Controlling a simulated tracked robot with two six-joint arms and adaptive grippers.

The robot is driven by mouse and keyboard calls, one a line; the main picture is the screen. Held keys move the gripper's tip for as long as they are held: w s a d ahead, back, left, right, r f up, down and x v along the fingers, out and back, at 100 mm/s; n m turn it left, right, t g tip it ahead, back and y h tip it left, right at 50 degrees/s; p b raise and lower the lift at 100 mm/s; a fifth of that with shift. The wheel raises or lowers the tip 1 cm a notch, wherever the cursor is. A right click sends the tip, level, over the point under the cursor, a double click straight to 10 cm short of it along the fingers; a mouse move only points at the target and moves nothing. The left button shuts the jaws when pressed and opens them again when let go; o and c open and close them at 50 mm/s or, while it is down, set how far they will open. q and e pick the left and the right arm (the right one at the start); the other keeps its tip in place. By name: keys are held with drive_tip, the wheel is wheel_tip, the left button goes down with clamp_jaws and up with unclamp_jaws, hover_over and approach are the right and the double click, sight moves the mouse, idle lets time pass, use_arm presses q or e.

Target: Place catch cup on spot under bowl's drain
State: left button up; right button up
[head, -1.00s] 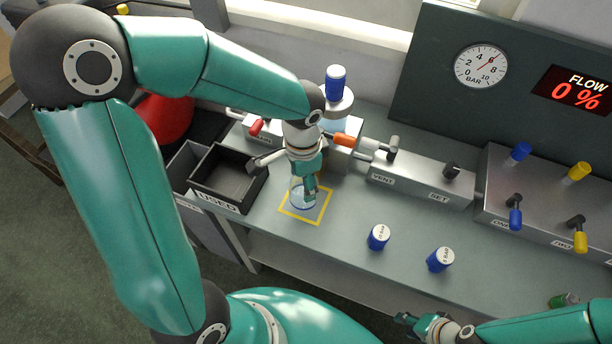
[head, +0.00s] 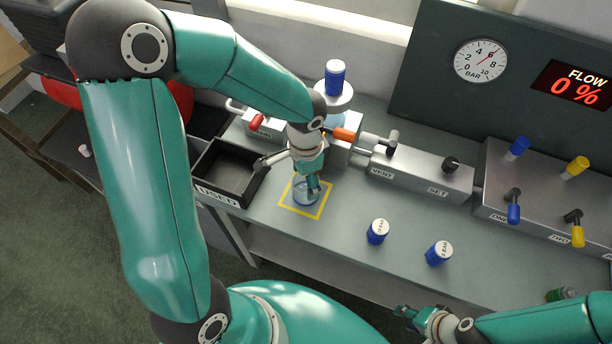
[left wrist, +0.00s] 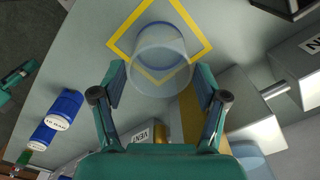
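The clear, bluish catch cup (head: 306,191) stands inside a yellow square outline (head: 318,210) on the bench. It also shows in the left wrist view (left wrist: 160,62), where I look down into it. My left gripper (head: 308,185) is at the cup; its two fingers (left wrist: 160,80) are spread on either side, with a narrow gap visible at the sides. A clear bluish part, possibly the bowl (head: 335,119), sits behind my left wrist under a round grey top with a blue cap; its drain is hidden. My right gripper (head: 404,314) is at the bench's front edge, its fingers unclear.
A black tray marked USED (head: 223,197) is left of the square. Two blue-sided caps (head: 377,231) (head: 439,253) stand to the right. An orange handle (head: 340,134), a red handle (head: 256,122) and valve blocks (head: 421,176) line the back. The bench between is clear.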

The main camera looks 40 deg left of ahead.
use_arm(q)
drive_tip(key=shift+o, duration=0.5)
drive_tip(key=shift+r, duration=0.15)
drive_tip(key=shift+r, duration=0.25)
wheel_tip(320, 180, up, 12)
drive_tip(key=shift+f+p, duration=0.2)
drive_tip(key=shift+p, duration=0.15)
